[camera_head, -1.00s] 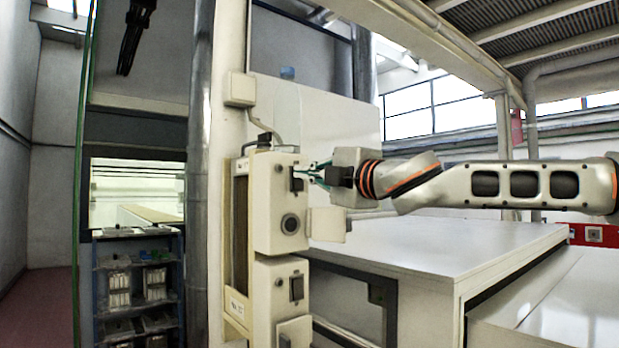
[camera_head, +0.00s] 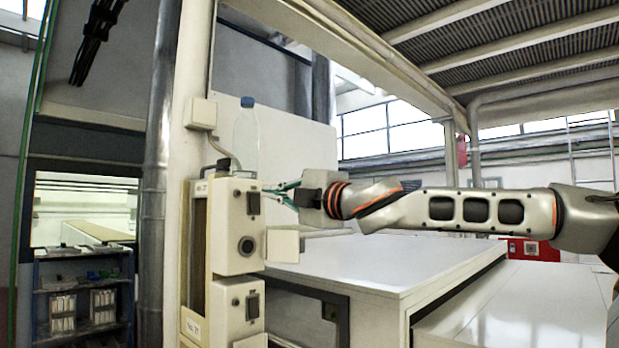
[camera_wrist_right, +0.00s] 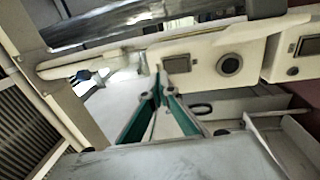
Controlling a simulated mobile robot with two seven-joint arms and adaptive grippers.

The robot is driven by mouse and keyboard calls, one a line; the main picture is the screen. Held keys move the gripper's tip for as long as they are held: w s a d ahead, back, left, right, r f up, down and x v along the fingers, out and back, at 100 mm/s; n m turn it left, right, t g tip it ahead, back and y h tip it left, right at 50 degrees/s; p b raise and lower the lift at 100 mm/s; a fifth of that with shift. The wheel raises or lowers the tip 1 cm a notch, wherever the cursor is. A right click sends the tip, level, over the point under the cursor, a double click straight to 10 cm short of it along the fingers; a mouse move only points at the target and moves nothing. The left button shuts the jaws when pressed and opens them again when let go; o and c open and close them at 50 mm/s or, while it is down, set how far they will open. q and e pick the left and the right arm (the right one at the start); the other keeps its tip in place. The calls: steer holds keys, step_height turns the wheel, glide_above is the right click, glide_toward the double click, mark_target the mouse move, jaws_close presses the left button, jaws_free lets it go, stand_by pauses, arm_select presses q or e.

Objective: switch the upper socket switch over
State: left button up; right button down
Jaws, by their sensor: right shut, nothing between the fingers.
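The upper socket switch (camera_head: 253,203) is a dark rocker on the front of the upper cream socket box (camera_head: 224,240), above a round dark socket. It also shows in the right wrist view (camera_wrist_right: 177,63). My right gripper (camera_head: 267,191) is shut and empty, with its green fingers pointing left at the upper switch's height. In the right wrist view the fingertips (camera_wrist_right: 159,74) lie beside the switch's left edge; I cannot tell whether they touch it. The rocker's exact tilt is too small to read. My left gripper is not in view.
A lower box with a similar switch (camera_head: 252,305) sits below. A clear bottle with a blue cap (camera_head: 246,140) stands at the top of the upper box. An open socket flap (camera_head: 283,244) sticks out to the right. A broad white surface (camera_head: 400,262) lies below my right arm.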

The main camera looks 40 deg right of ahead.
steer(key=s+d+r, duration=0.1)
steer(key=s, duration=0.9)
steer(key=shift+r+b, duration=0.15)
steer(key=shift+b, duration=0.2)
steer(key=shift+w, duration=0.1)
